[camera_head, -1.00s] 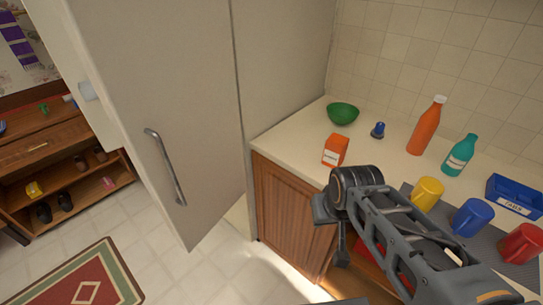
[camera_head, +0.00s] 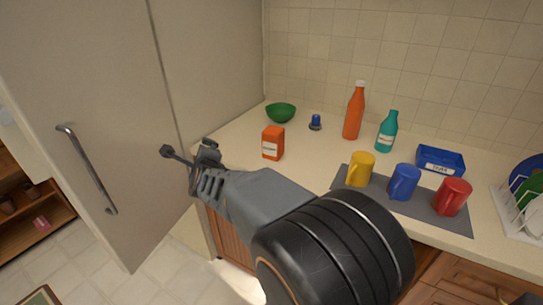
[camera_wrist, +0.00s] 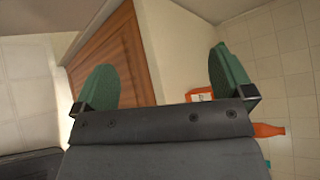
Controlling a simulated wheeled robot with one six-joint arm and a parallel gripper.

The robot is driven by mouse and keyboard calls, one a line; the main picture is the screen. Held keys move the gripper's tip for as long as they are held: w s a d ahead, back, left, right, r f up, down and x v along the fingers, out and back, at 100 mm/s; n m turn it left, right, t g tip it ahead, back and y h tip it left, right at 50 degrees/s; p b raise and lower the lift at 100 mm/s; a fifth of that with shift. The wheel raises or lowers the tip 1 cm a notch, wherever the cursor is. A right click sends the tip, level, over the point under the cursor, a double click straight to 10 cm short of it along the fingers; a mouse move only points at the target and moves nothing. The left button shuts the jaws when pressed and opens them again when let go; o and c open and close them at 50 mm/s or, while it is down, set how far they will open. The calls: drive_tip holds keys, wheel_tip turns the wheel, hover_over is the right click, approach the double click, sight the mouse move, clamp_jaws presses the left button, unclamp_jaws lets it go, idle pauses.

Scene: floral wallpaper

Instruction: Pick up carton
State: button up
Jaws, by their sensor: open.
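The carton (camera_head: 272,142) is a small orange box with a white label. It stands upright near the left end of the counter in the head view. In the wrist view a strip of the carton (camera_wrist: 200,94) shows behind the right fingertip. My gripper (camera_head: 184,158) is left of the carton, in front of the tall cabinet door and apart from the carton. In the wrist view my gripper (camera_wrist: 165,85) has its two green fingers spread wide with nothing between them.
A green bowl (camera_head: 281,113), a blue-topped item (camera_head: 315,122), an orange bottle (camera_head: 354,112) and a teal bottle (camera_head: 387,132) stand behind and right of the carton. Yellow (camera_head: 361,169), blue (camera_head: 404,182) and red mugs (camera_head: 453,197) stand on a grey mat (camera_head: 345,190). The cabinet door (camera_head: 100,110) is left.

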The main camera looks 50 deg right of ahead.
drive_tip(key=s+d+f+m+g+h+b, duration=0.1)
drive_tip(key=d+f+m+g+h+b, duration=0.1)
drive_tip(key=d+m+h, duration=0.55)
drive_tip(key=m+g+h+b, duration=0.25)
drive_tip(key=m+g, duration=0.25)
drive_tip(key=m, duration=0.8)
approach(270, 141)
drive_tip(key=shift+m+g+h, duration=0.3)
drive_tip(key=shift+m+h, duration=0.15)
drive_tip(key=shift+h, duration=0.05)
drive_tip(key=x, duration=0.3)
drive_tip(key=p+x, duration=0.1)
drive_tip(key=x, duration=0.3)
drive_tip(key=shift+w+f, duration=0.2)
drive_tip(key=shift+w, duration=0.05)
drive_tip(key=shift+p+x, duration=0.9)
drive_tip(key=shift+x, duration=2.1)
drive_tip(key=shift+w+r, duration=0.1)
drive_tip(key=c, duration=1.2)
